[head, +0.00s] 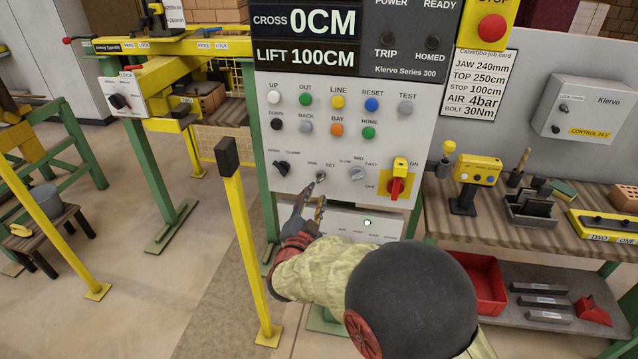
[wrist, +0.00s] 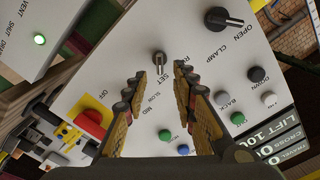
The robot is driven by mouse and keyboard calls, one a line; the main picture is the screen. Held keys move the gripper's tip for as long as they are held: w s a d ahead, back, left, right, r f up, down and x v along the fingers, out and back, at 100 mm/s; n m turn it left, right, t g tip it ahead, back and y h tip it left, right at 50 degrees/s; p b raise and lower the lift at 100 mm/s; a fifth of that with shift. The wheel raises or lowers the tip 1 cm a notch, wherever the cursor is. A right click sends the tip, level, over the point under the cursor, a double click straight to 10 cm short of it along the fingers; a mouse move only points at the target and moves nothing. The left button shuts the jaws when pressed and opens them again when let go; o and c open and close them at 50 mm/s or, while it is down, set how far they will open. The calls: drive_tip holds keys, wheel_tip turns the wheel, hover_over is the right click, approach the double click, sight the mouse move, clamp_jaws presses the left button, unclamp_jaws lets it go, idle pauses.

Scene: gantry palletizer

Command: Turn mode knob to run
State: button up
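The mode knob (head: 320,177), marked RUN and SET, is a small dark knob with a pale pointer on the grey control panel. In the wrist view the knob (wrist: 159,59) stands just beyond and between my fingertips, and its pointer appears turned toward SET. The RUN label is partly hidden by a finger there. My gripper (head: 311,200) is just below the knob in the head view. In the wrist view my gripper (wrist: 155,79) is open, with one finger on each side and a clear gap, and nothing is held.
The open/clamp knob (head: 281,168) is left of the mode knob. The slow/mid/fast knob (head: 357,173) and red on/off switch (head: 396,187) are to its right. Push buttons (head: 337,102) sit above. A yellow post (head: 247,240) stands left of my arm, a workbench (head: 440,215) right.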

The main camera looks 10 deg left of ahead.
sight(319, 181)
drive_tip(key=w+b, duration=0.1)
drive_tip(key=w, duration=0.6)
drive_tip(key=shift+w+d+f+b, duration=0.1)
drive_tip(key=shift+w+d+b, duration=0.1)
drive_tip(key=shift+b, duration=0.1)
drive_tip(key=shift+a, duration=0.1)
drive_tip(key=shift+c, duration=0.2)
clamp_jaws()
